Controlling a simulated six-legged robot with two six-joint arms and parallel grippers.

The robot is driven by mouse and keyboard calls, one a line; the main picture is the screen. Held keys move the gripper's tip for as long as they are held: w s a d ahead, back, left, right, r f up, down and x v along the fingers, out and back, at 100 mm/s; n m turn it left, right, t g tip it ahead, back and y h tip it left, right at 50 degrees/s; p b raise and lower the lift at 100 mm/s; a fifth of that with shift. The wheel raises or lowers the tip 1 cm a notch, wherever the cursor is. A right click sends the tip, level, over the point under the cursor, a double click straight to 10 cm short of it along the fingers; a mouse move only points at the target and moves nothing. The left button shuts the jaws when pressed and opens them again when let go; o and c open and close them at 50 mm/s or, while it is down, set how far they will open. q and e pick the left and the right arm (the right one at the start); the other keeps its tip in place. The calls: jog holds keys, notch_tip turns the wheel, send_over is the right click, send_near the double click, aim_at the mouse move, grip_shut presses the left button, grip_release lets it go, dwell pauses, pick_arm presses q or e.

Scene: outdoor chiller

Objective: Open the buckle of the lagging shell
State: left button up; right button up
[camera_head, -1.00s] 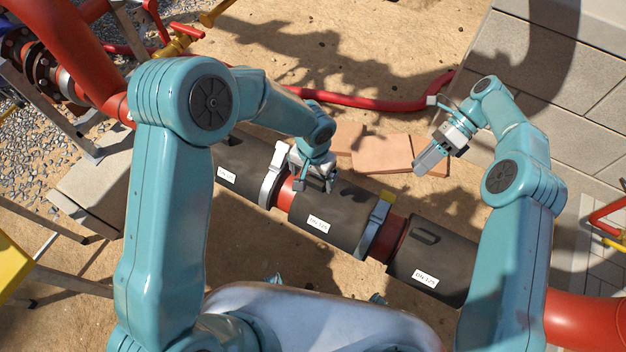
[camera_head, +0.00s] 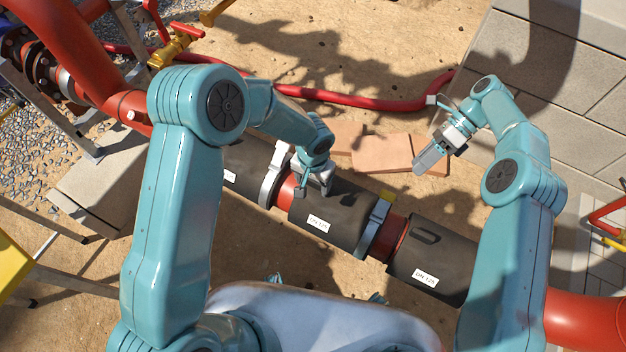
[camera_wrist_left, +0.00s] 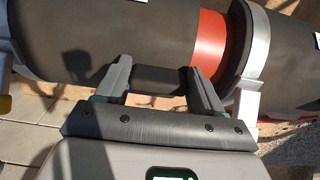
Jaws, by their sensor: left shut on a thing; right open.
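The lagging shell (camera_head: 345,212) is a dark grey sleeve with a white DN 125 label, around the red pipe (camera_head: 397,236). A grey band (camera_head: 374,238) with a yellow buckle lever (camera_head: 382,206) circles its right end. In the left wrist view a yellow piece (camera_wrist_left: 4,103) shows at the left edge beside a band. My left gripper (camera_head: 316,190) is on top of the shell. In the left wrist view its fingers are shut on a dark handle (camera_wrist_left: 160,80) of the shell. My right gripper (camera_head: 430,158) is open and empty, beyond the pipe to the right.
Similar shells sit on the pipe to the left (camera_head: 240,165) and right (camera_head: 430,262). Another grey band (camera_head: 271,185) is just left of my left gripper. Terracotta slabs (camera_head: 382,154) and a red hose (camera_head: 370,103) lie on the sand behind. A block wall (camera_head: 560,100) bounds the right.

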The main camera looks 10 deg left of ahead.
notch_tip(320, 180, down, 4)
jog(key=r+m+h, duration=0.1)
jog(key=m+h, duration=0.1)
jog(key=n+t+h, duration=0.3)
jog(key=h, duration=0.1)
send_near(389, 192)
jog(key=x, duration=0.9)
jog(key=shift+s+f, duration=0.1)
jog(key=shift+f, duration=0.1)
